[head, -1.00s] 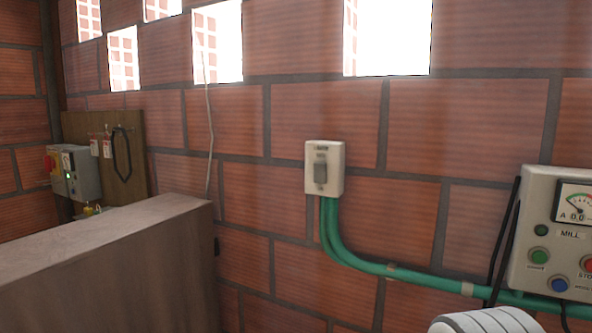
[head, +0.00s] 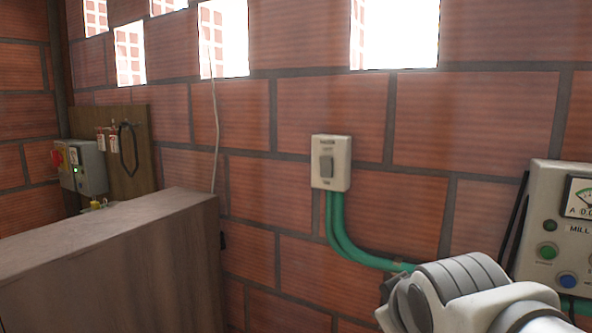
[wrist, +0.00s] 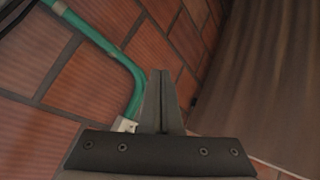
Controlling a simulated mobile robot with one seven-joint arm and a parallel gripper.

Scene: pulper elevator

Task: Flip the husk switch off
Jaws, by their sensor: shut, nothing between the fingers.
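A pale switch box (head: 331,163) with a grey rocker is fixed to the brick wall in the middle of the head view. Its small label is too blurred to read. Two green conduits run down from its underside. In the wrist view my gripper (wrist: 161,72) is shut and empty, its two fingers together and pointing up the picture. A white corner of the box (wrist: 124,125) shows just left of the finger bases, where the green conduit (wrist: 135,85) ends; most of it is hidden behind the gripper. In the head view only my arm shows, low at the right.
A grey panel (head: 545,225) marked MILL, with a meter and buttons, hangs at the right. A wooden board (head: 125,165) with tags and a grey control box (head: 88,168) is at the far left. A brown partition (head: 150,255) stands at the lower left.

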